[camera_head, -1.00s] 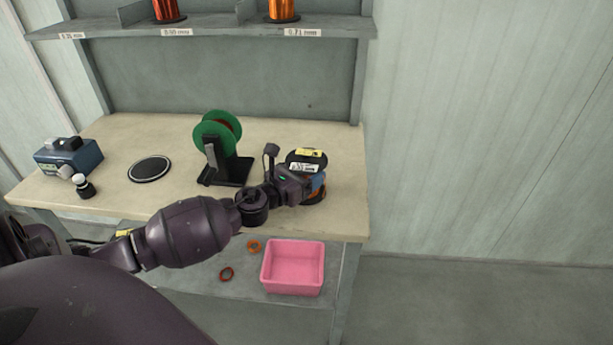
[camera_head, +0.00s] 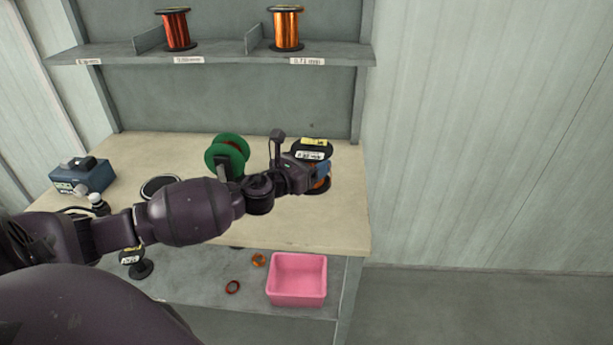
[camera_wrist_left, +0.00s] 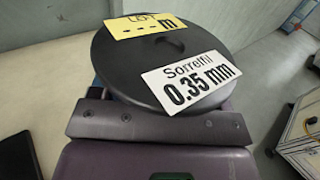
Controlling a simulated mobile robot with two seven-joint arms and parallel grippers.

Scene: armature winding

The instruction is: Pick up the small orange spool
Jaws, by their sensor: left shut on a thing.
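The small orange spool (camera_head: 317,184) has black end flanges and copper-orange winding. Its top flange bears a yellow label and a white one. In the left wrist view its black flange (camera_wrist_left: 150,62) fills the middle, with a white label reading 0.35 mm. My left gripper (camera_head: 316,168) is shut around the spool's middle from the left. The spool is upright and appears raised above the right part of the workbench (camera_head: 300,225). The fingers hide much of the winding. My right gripper is not in view.
A green spool (camera_head: 226,152) on a black stand is left of the gripper. A blue device (camera_head: 82,177) stands at the far left. Orange spools (camera_head: 177,30) (camera_head: 286,29) stand on the upper shelf. A pink bin (camera_head: 297,279) is on the lower shelf. The bench's right front is clear.

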